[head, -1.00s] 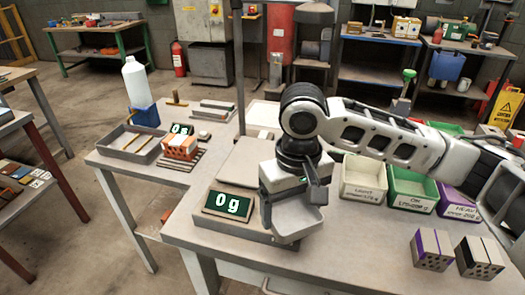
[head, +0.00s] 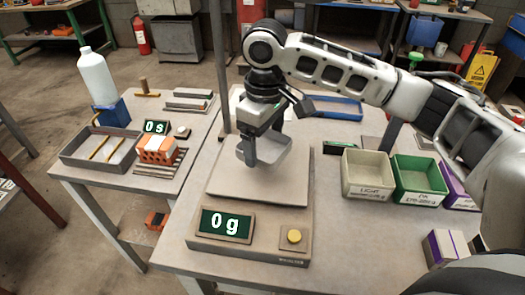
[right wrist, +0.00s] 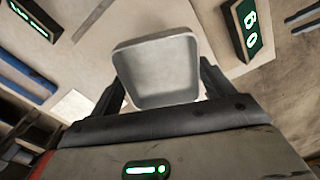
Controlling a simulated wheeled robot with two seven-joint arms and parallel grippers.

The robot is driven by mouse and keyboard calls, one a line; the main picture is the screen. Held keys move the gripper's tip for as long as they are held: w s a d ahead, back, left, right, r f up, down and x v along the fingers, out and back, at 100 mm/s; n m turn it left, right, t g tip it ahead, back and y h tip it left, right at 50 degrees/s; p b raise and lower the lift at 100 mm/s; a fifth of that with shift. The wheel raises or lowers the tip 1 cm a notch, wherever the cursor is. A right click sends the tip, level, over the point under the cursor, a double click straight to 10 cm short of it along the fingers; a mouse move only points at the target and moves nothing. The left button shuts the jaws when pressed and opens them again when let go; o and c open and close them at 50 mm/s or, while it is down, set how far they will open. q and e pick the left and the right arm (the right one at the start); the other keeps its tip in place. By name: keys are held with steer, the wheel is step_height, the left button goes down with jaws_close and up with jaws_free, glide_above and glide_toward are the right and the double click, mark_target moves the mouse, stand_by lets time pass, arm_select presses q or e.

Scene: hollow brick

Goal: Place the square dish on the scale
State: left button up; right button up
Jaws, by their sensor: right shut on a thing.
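The grey square dish (head: 272,158) is held by my right gripper (head: 262,141), which is shut on it. It hangs above the back half of the scale's flat plate (head: 238,187), seemingly apart from it. The scale's display (head: 226,224) reads 0 g, and a yellow button (head: 294,236) sits beside it. In the right wrist view, the dish (right wrist: 158,72) shows empty between the two dark fingers, with a digital display (right wrist: 248,28) at the top right. My left gripper is out of view.
A cream bin (head: 367,175) and a green bin (head: 418,180) stand right of the scale. A blue-edged tray (head: 336,108) lies behind. A vertical post (head: 219,70) rises behind the scale. A side table holds orange bricks (head: 156,150) and a white bottle (head: 96,76).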

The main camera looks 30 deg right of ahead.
mark_target(262, 145)
steer(key=shift+w+d+f, duration=0.15)
steer(key=shift+w+f, duration=0.3)
steer(key=shift+f, duration=0.1)
steer(key=shift+w+d+f, duration=0.15)
steer(key=shift+w+f, duration=0.3)
steer(key=shift+f, duration=0.1)
steer(key=shift+w+f, duration=0.1)
steer(key=shift+f, duration=1.55)
steer(key=shift+f+p, duration=0.1)
steer(key=shift+p, duration=0.25)
steer(key=o, duration=0.9)
step_height(262, 145, up, 12)
steer(key=shift+r+b, duration=0.2)
steer(key=shift+b, duration=0.15)
steer(key=shift+f, duration=0.1)
